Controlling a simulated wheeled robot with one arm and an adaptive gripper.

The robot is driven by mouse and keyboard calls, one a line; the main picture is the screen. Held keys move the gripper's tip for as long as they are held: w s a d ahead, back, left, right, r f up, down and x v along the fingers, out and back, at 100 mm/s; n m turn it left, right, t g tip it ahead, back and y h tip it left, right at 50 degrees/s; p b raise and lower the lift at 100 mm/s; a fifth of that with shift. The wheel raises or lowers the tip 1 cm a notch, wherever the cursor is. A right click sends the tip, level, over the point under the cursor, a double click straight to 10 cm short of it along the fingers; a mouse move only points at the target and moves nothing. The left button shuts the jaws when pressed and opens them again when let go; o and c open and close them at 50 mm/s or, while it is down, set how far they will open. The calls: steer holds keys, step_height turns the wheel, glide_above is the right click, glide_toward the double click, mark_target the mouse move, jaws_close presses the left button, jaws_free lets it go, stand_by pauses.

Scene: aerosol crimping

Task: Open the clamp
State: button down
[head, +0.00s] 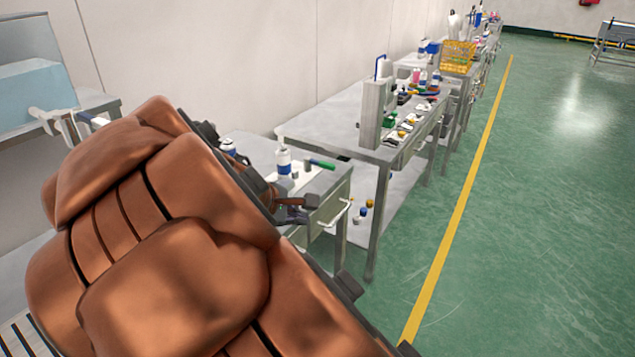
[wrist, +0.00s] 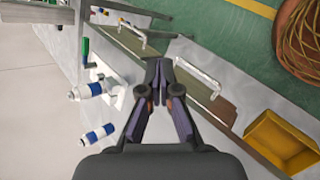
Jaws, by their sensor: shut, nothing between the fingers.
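A green-handled tool (head: 321,164), likely the clamp's lever, is at the right end of the near bench top. Its green handle also shows in the wrist view (wrist: 86,50), beside a white plate (wrist: 115,92). A white and blue bottle (head: 284,160) is next to it, and it also shows in the wrist view (wrist: 90,91). I cannot tell how the clamp's jaws stand. My gripper (wrist: 158,65) is shut and empty, its fingertips together over the bench's front edge, apart from the green handle. In the head view my arm hides much of the bench.
A second white and blue bottle (wrist: 97,135) stands on the bench. Drawer handles (wrist: 198,78) stick out along its front. A yellow bin (wrist: 280,143) is at the lower right of the wrist view. More benches (head: 355,112) line the wall.

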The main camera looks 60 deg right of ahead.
steer(key=w+d+f+n+h+b, duration=0.2)
steer(key=w+d+n, duration=0.2)
steer(key=d, duration=0.1)
steer(key=w+d+f+n+t+h+b, duration=0.1)
steer(key=w+d+f+n+b, duration=0.1)
steer(key=w+d+n, duration=0.2)
steer(key=w+d+f+n+t+h+b, duration=0.1)
steer(key=w+d+f+n+h+b, duration=0.1)
steer(key=d, duration=0.5)
steer(key=shift+w+n+h+b, duration=0.3)
steer(key=shift+w+n+b, duration=0.2)
steer(key=shift+w+n, duration=1.1)
steer(key=shift+w+d+f+n, duration=0.15)
steer(key=shift+d+f+n, duration=0.1)
steer(key=shift+n, duration=0.45)
steer(key=shift+x, duration=0.8)
glide_toward(326, 168)
steer(key=x, duration=0.2)
steer(key=f+x, duration=0.1)
steer(key=x, duration=0.1)
steer(key=shift+w+d, duration=0.15)
steer(key=shift+d, duration=1.2)
